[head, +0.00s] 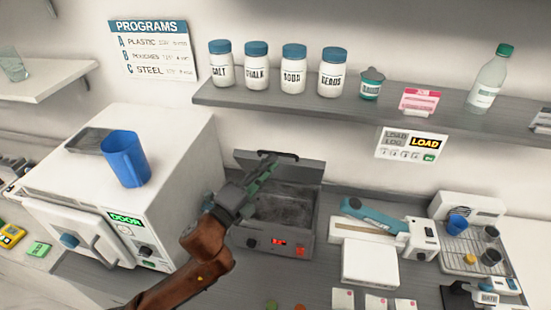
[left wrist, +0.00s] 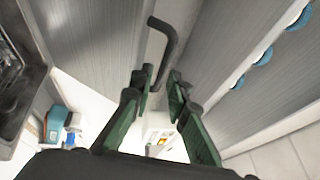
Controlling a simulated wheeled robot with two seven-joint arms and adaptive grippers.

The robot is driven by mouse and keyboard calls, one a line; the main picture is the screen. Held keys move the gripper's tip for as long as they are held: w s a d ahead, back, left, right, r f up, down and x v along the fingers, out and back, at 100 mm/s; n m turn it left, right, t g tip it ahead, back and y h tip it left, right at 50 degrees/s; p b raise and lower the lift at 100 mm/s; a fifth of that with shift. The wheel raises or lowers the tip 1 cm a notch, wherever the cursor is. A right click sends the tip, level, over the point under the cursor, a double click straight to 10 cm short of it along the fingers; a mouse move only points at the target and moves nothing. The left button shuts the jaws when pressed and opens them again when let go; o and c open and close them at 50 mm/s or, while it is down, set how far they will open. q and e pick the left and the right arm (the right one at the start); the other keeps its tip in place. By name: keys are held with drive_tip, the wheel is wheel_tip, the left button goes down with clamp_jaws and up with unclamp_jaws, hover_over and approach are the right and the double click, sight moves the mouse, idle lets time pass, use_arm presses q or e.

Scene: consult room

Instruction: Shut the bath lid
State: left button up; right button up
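The bath (head: 272,240) is a grey metal box on the counter with a red display. Its lid (head: 300,171) stands raised at the back, with a dark bar handle (head: 279,154) on its top edge. My left gripper (head: 266,168) is in front of the raised lid, close below the handle. In the left wrist view my left gripper (left wrist: 160,92) is open. The bent handle (left wrist: 163,48) shows just ahead of the gap between its fingers; I cannot tell if they touch. The lid (left wrist: 90,45) and the open basin (left wrist: 18,75) also show there. My right gripper is out of view.
A white steriliser box (head: 130,170) with a blue jug (head: 125,158) on top stands left of the bath. A shelf (head: 300,110) with several jars runs above. A white device with a blue arm (head: 375,219) stands on the right.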

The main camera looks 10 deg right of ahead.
use_arm(q)
drive_tip(key=v, duration=0.8)
drive_tip(key=shift+s+a, duration=0.2)
